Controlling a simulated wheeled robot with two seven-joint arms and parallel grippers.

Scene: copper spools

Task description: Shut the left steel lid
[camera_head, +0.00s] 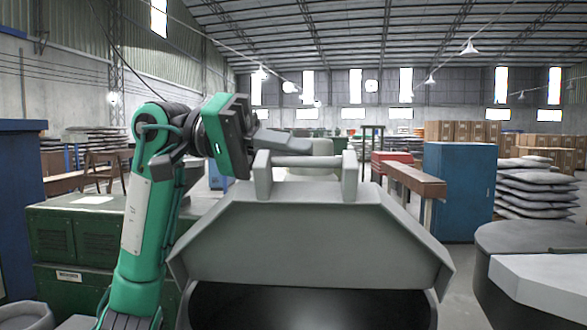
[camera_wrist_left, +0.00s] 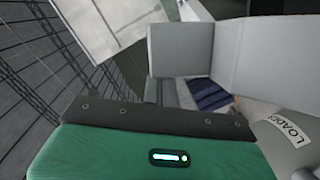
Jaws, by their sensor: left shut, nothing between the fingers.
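The grey steel lid (camera_head: 310,235) stands raised in the middle of the head view. A dark opening (camera_head: 312,308) shows below its front edge. On top it has a handle (camera_head: 307,161), a bar between two upright posts. My left gripper (camera_head: 278,142) is shut and empty, just behind and above the handle's left post. I cannot tell whether it touches the lid. In the left wrist view, large pale grey faces (camera_wrist_left: 180,50) fill the area just past the gripper; I cannot tell which part they belong to. My right gripper is not in view.
A green cabinet (camera_head: 75,240) stands at the left, behind my left arm. Another grey rounded body with a pale flat panel (camera_head: 545,285) is at the lower right. A blue cabinet (camera_head: 460,190) and stacked sacks (camera_head: 535,190) stand further back. Floor shows between them.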

